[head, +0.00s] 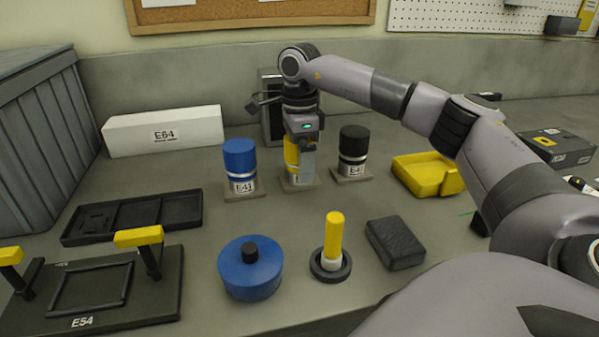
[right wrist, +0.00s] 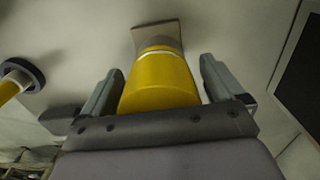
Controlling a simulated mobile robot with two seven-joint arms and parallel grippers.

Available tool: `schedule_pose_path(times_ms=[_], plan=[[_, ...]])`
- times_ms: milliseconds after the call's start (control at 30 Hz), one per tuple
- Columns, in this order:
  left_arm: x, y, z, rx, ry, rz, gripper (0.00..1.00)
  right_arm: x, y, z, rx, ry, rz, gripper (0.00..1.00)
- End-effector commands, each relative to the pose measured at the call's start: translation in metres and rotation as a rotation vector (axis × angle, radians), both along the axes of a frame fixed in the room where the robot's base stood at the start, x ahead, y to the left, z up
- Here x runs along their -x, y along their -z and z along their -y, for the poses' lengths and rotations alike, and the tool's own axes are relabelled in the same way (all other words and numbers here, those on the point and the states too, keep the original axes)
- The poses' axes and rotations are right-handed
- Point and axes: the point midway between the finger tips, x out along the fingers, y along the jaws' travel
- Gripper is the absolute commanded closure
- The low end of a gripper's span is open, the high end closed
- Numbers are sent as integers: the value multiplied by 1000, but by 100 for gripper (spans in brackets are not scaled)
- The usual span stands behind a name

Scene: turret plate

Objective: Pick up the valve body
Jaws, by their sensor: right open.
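No part is labelled as the valve body; the yellow cylinder (head: 291,152) stands upright on a small square base between a blue and a black cylinder. My right gripper (head: 302,152) is over it and hides part of it in the head view. In the right wrist view, the yellow cylinder (right wrist: 160,82) lies between the two open fingers of my right gripper (right wrist: 158,85), with a gap beside the right finger. Its white band and base show beyond. My left gripper is not in view.
The blue cylinder (head: 240,160) and black cylinder (head: 353,146) stand close on either side. In front are a blue round pot (head: 250,275), a yellow rod (head: 334,237) in a black ring and a dark block (head: 395,243). A yellow tray (head: 420,175) lies right.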

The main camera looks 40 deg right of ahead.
Motion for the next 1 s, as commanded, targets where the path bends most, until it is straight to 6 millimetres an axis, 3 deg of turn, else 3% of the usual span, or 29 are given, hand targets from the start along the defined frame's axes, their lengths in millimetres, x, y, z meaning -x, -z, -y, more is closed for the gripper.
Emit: schedule_pose_path(times_ms=[233, 267, 500, 833, 1000], plan=[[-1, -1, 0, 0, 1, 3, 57, 0, 2, 0, -1, 0, 2, 5], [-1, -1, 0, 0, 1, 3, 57, 0, 2, 0, -1, 0, 2, 11], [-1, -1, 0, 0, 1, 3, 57, 0, 2, 0, -1, 0, 2, 90], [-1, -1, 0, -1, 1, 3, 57, -1, -3, 0, -2, 0, 6, 92], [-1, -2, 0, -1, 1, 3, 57, -1, -16, -1, -3, 0, 7, 92]])
